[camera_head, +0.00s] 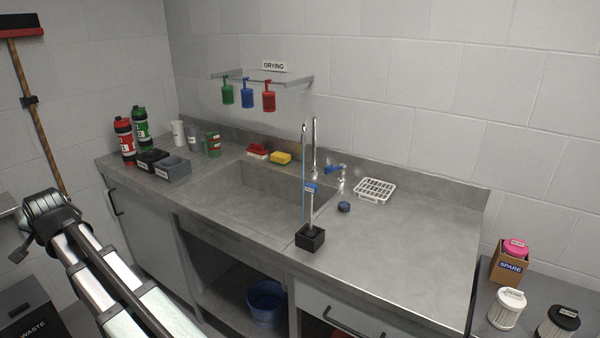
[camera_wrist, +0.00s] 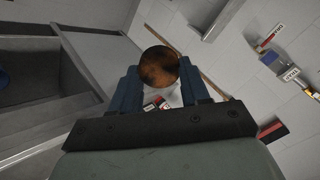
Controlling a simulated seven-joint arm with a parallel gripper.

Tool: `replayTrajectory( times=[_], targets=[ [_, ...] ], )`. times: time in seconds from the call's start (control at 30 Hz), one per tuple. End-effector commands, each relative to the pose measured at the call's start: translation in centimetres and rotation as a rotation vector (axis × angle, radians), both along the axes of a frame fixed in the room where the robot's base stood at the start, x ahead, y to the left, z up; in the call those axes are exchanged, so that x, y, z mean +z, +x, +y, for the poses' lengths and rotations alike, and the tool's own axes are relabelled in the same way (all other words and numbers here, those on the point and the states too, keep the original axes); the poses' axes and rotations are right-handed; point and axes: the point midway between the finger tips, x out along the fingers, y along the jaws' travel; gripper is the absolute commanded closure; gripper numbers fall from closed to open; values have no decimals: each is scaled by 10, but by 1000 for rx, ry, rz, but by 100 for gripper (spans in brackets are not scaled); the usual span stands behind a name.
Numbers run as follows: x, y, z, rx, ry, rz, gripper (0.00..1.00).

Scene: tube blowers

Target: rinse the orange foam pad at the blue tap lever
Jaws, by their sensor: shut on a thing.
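In the wrist view my gripper (camera_wrist: 160,92) is shut on a round foam pad (camera_wrist: 159,66), orange with dark, dirty-looking patches. The pad sticks out beyond the blue-grey fingers. In the head view my arm comes in from the lower left, apart from the sink; the fingers and pad cannot be made out there. A blue tap lever (camera_head: 335,168) is at the back of the counter, right of the tall steel tap (camera_head: 314,146). A thin blue vertical line drops from the spout, perhaps water. The sink (camera_head: 240,195) is left of it.
A black block with an upright post (camera_head: 310,238) stands at the sink's front right. A white rack (camera_head: 374,190) and a small dark blue disc (camera_head: 344,206) lie right of the tap. Bottles and dark bins (camera_head: 172,168) stand at the left. The right counter is mostly clear.

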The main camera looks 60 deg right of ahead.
Motion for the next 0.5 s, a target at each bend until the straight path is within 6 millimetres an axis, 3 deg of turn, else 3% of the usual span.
replayTrajectory(
  times=[0.5],
  targets=[
    [0, -5, -4, 0, 0, 0, 82]
  ],
)
